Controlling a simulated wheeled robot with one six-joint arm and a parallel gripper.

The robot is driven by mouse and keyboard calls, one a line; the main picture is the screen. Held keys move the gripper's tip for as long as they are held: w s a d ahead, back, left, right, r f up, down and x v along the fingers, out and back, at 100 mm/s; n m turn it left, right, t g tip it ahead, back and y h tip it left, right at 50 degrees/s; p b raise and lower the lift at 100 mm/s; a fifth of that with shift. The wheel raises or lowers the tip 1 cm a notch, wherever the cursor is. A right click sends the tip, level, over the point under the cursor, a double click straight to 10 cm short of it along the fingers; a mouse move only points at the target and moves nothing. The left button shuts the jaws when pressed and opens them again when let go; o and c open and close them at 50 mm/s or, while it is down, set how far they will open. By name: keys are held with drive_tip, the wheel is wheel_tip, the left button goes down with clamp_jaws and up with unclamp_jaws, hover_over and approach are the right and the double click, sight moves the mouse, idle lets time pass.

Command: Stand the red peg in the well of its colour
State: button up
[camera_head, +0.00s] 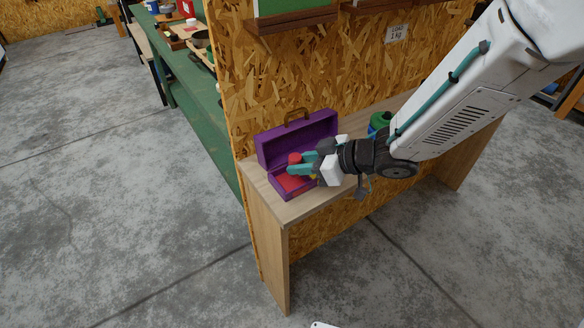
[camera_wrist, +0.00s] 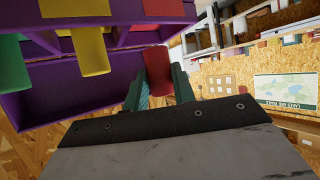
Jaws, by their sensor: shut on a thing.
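My gripper (camera_head: 301,164) has teal fingers shut on the red peg (camera_head: 294,158), at the open purple box (camera_head: 281,192). In the wrist view the red peg (camera_wrist: 158,74) sits between the fingertips, beside the purple box wall (camera_wrist: 60,85). A red patch (camera_head: 290,182) shows inside the box in the head view. The wrist view also shows a yellow peg (camera_wrist: 90,50), a green peg (camera_wrist: 12,62) and red panels (camera_wrist: 163,7) at the box. The head view does not show clearly whether the red peg touches a well; my fingers hide part of the box interior.
The box's raised lid (camera_head: 300,136) stands behind it against the chipboard wall (camera_head: 290,80). A green and blue object (camera_head: 379,121) stands on the plank bench (camera_head: 296,210), behind my wrist. The bench's front left corner is clear. A green workbench (camera_head: 200,110) stands to the left.

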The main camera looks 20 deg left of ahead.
drive_tip(key=shift+w+a, duration=0.1)
drive_tip(key=shift+a, duration=0.4)
drive_tip(key=f, duration=0.3)
drive_tip(key=shift+w+a+f, duration=0.15)
drive_tip(key=shift+w+f, duration=0.05)
drive_tip(key=shift+w, duration=0.05)
drive_tip(key=shift+s+a+f, duration=0.1)
drive_tip(key=shift+s+a, duration=0.05)
drive_tip(key=shift+a, duration=0.05)
drive_tip(key=shift+f, duration=0.1)
drive_tip(key=o, duration=0.7)
drive_tip(key=shift+c, duration=0.2)
